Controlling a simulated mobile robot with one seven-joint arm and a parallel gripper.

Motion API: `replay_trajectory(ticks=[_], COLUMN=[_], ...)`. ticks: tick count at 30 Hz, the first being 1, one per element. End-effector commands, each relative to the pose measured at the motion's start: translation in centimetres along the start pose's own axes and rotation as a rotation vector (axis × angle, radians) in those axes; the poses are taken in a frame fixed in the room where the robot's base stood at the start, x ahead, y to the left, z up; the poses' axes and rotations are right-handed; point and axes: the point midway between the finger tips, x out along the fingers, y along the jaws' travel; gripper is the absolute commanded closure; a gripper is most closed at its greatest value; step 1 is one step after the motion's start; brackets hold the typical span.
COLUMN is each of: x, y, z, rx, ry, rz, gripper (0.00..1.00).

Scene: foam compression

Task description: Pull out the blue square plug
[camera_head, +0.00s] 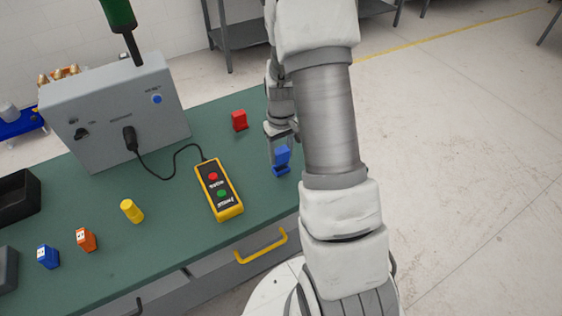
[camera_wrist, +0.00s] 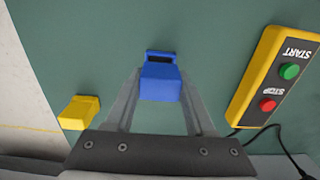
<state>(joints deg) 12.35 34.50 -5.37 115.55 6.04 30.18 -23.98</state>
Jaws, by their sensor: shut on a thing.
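The blue square plug (camera_head: 283,155) is near the table's right edge, beside my arm. In the wrist view the blue plug (camera_wrist: 160,84) sits between the two fingers of my gripper (camera_wrist: 160,94), which is shut on it. A blue base piece with a dark slot (camera_wrist: 161,58) shows just beyond the plug. In the head view a blue base (camera_head: 281,171) shows right below the plug. I cannot tell whether the plug is seated in it or slightly above. My gripper (camera_head: 279,136) is partly hidden behind my arm in the head view.
A yellow controller (camera_head: 219,190) with red and green buttons lies left of the plug, its cable running to a grey box (camera_head: 115,115). A red block (camera_head: 239,121) stands behind. A yellow block (camera_wrist: 78,112) stands near the edge. Yellow, orange and blue pieces stand front left.

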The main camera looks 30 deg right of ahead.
Motion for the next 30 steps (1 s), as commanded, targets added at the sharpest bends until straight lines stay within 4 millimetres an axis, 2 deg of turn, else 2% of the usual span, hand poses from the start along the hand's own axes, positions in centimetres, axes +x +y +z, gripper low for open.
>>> replay_trajectory(ticks=[21,30], x=[-3.0,-3.1], y=[0.0,0.0], z=[0.0,0.0], rx=[0.000,0.000], ry=[0.001,0.000], rz=[0.000,0.000], gripper=[1.00,1.00])
